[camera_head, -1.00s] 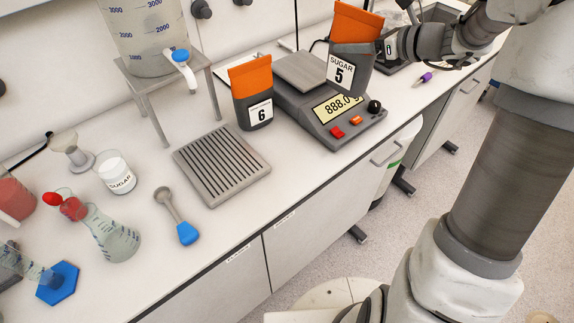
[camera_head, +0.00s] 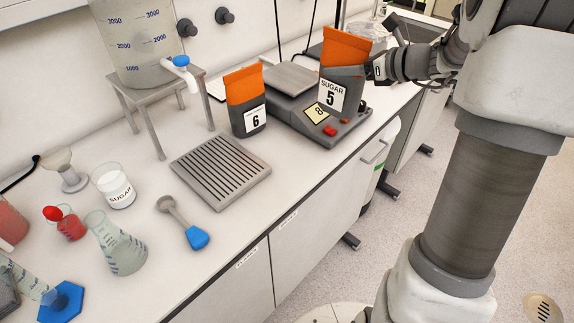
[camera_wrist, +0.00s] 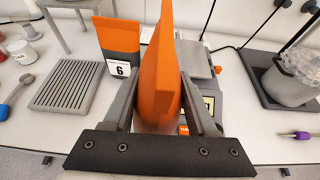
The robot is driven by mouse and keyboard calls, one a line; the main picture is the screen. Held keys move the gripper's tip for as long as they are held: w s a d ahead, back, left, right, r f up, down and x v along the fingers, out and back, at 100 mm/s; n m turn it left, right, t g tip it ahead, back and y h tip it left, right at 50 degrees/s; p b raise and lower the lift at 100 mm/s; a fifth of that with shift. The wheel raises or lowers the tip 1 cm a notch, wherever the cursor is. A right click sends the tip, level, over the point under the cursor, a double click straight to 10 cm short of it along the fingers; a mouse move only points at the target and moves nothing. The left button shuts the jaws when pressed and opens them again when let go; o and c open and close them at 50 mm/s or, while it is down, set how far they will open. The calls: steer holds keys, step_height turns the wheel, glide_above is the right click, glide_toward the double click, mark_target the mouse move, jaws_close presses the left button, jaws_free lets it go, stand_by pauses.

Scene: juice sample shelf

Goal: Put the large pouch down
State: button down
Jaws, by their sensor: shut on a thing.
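The large pouch (camera_head: 345,52), grey with an orange top and a label reading "SUGAR 5", is upright in front of the scale's right part and covers part of its display. My gripper (camera_head: 376,69) comes in from the right and is shut on it. In the wrist view the two fingers press on both sides of the pouch (camera_wrist: 160,75). Its lower part is hidden there. I cannot tell whether its base touches anything. The scale (camera_head: 292,76) has a bare grey plate, partly hidden by the pouch.
A second orange-and-grey pouch labelled 6 (camera_head: 244,100) stands left of the scale. A slotted grey tray (camera_head: 220,170), a blue-ended scoop (camera_head: 197,238) and a sugar beaker (camera_head: 113,186) are further left. A dispenser on a stand (camera_head: 145,100) is behind. The counter's front edge is close.

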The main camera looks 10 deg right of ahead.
steer(key=s+a+f+b, duration=0.3)
steer(key=a+f+b, duration=0.1)
steer(key=a+f, duration=0.7)
steer(key=shift+s+a, duration=0.2)
steer(key=shift+s, duration=0.1)
steer(key=shift+f, duration=0.1)
steer(key=shift+c, duration=1)
jaws_free()
steer(key=shift+f, duration=0.15)
